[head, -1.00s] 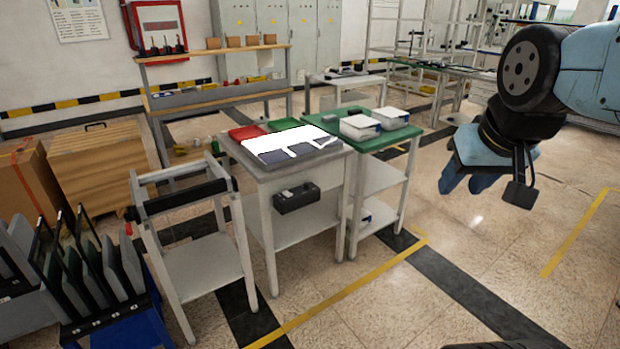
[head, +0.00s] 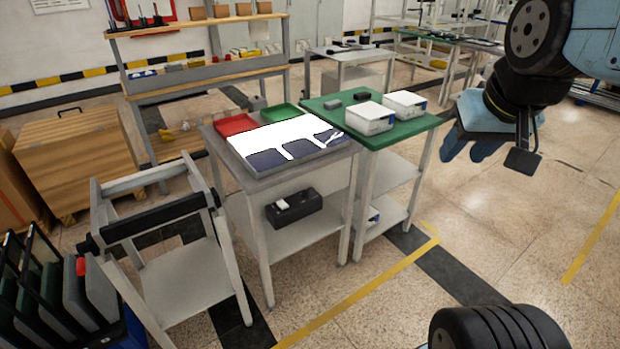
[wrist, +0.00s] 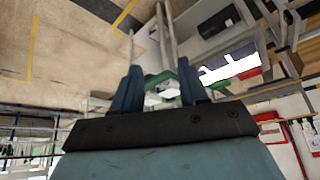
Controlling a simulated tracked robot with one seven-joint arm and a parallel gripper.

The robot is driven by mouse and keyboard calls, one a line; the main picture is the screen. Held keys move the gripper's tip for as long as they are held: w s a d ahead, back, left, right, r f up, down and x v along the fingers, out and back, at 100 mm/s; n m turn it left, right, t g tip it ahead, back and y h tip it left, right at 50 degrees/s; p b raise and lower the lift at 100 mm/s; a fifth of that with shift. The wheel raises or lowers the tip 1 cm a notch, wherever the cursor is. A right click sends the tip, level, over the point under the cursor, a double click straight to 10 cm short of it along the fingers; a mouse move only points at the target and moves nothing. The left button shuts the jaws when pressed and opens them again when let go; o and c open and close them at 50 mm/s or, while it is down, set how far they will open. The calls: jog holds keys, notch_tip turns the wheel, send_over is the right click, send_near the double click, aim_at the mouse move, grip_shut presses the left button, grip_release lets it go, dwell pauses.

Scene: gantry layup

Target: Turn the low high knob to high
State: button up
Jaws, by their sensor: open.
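I cannot make out a low/high knob or its markings in either view. Two white box-shaped units (head: 370,118) (head: 405,104) stand on the green tabletop (head: 416,131) in the head view. A black box with a small white part (head: 294,208) is below the top of the grey table (head: 218,145); I cannot tell whether it hangs or rests on the shelf. My gripper (head: 466,150) is at the right of the head view, apart from the tables. In the wrist view its two blue fingers (wrist: 160,88) are spread with nothing held between them.
Red (head: 235,125) and green (head: 281,114) trays and a white sheet (head: 285,135) lie on the grey table. A grey frame stand (head: 170,270) and a rack of dark panels (head: 60,290) stand at the left. Floor right of the tables is clear.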

jog(key=shift+w+a, duration=0.1)
jog(key=w+a+f+n+g+h, duration=0.1)
jog(key=w+a+f+n+g, duration=0.15)
jog(key=w, duration=0.85)
jog(key=n+y, duration=1)
jog(key=n, duration=0.2)
send_near(307, 191)
jog(key=shift+g, duration=0.35)
jog(key=x, duration=0.9)
jog(key=shift+w, duration=0.3)
jog(key=shift+c, duration=0.3)
